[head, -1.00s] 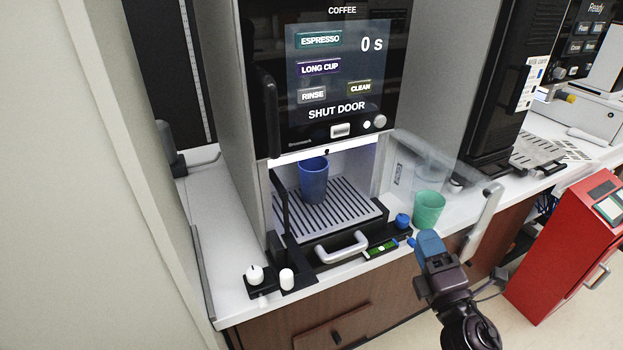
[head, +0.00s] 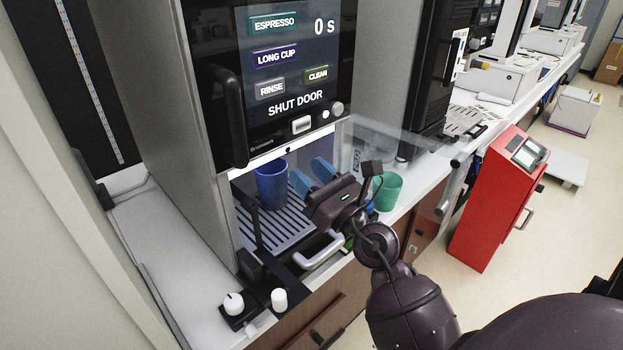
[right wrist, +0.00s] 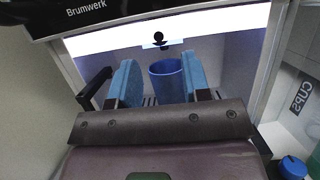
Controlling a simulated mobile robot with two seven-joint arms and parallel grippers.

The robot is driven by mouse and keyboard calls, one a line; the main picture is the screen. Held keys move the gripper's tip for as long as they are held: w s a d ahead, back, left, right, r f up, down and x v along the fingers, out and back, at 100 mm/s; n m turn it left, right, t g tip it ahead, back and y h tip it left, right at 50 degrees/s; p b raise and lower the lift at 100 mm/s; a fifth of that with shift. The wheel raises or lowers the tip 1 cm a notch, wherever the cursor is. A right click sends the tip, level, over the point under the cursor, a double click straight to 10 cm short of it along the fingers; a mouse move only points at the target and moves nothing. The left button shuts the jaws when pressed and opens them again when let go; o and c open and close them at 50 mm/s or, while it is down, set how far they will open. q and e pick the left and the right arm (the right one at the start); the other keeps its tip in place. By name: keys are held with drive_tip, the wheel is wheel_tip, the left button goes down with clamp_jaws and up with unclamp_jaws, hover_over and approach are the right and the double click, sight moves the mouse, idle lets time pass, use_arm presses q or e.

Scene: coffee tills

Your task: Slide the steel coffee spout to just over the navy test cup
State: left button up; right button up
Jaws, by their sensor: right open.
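The navy cup (head: 271,184) stands upright on the slatted drip tray (head: 250,224) inside the coffee machine; it also shows in the right wrist view (right wrist: 168,82). A small fitting with a black knob (right wrist: 158,37), seemingly the steel spout, sits under the lit strip, above and slightly left of the cup in that view. In the head view only its dark knob (head: 289,150) shows. My right gripper (head: 311,174) is open and empty, its blue fingers pointing into the bay in front of the cup and apart from the knob. My left gripper is out of view.
The clear machine door (head: 400,150) stands open at the right, near my right arm. A green cup (head: 389,188) stands on the counter beside the bay. A dark upright bar (head: 256,222) is at the bay's left. The screen (head: 290,60) reads "SHUT DOOR".

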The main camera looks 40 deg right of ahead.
sight(288, 155)
drive_tip(key=p+x, duration=0.1)
drive_tip(key=x, duration=0.5)
drive_tip(key=shift+w+r, duration=0.1)
drive_tip(key=shift+c, duration=0.6)
drive_tip(key=c, duration=0.6)
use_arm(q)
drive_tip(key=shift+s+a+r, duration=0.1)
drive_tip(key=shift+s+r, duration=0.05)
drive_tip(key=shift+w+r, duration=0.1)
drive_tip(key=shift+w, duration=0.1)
use_arm(e)
drive_tip(key=shift+f, duration=0.35)
use_arm(q)
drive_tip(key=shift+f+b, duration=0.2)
drive_tip(key=shift+b, duration=0.1)
use_arm(e)
drive_tip(key=shift+f, duration=0.25)
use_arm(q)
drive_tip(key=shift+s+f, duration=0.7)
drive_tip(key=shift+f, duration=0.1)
use_arm(e)
drive_tip(key=shift+f, duration=0.45)
drive_tip(key=o, duration=0.9)
drive_tip(key=shift+r, duration=0.1)
drive_tip(key=shift+c, duration=0.2)
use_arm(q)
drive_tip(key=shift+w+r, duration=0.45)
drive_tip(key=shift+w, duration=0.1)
use_arm(e)
drive_tip(key=shift+o, duration=0.5)
